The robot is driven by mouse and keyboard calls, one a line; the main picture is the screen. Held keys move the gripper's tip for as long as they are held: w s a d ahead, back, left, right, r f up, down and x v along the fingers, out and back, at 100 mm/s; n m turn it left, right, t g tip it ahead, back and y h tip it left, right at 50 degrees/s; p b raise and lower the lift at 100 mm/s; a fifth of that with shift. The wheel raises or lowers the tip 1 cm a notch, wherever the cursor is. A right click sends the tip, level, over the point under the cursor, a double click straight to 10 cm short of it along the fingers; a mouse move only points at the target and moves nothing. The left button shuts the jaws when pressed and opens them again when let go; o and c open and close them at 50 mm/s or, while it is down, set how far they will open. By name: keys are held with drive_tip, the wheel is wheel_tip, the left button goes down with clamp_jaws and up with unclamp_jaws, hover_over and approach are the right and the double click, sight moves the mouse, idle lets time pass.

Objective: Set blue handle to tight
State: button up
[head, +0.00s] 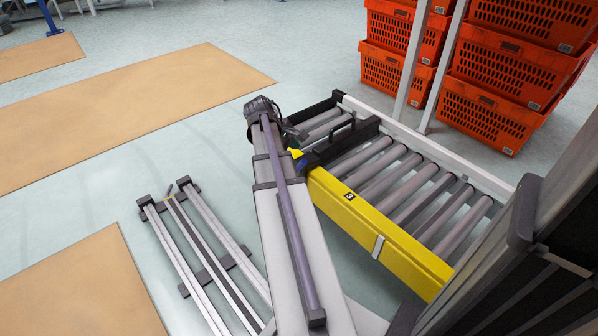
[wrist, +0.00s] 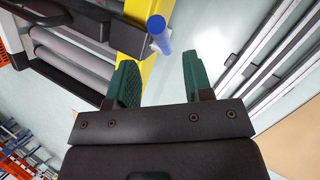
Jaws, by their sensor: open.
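In the wrist view, the blue handle (wrist: 158,33) is a short blue rod by the conveyor's yellow side rail (wrist: 149,75). A pale grey piece adjoins it. My gripper (wrist: 158,62) has two green fingers, spread apart and empty. The handle is beyond the fingertips, roughly in line with the gap between them, and no contact shows. I cannot read the handle's setting.
The roller conveyor (head: 440,205) extends right of my arm. A black frame with a looped handle (head: 345,130) stands across it. Stacked orange totes (head: 490,110) are behind it. Metal rails (head: 205,250) lie on the floor at left, and open floor surrounds them.

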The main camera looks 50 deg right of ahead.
sight(300, 166)
drive_tip(key=b+x, duration=0.5)
drive_tip(key=x, duration=0.2)
drive_tip(key=shift+f, duration=0.35)
drive_tip(key=shift+s+r, duration=0.1)
drive_tip(key=shift+r, duration=0.05)
clamp_jaws()
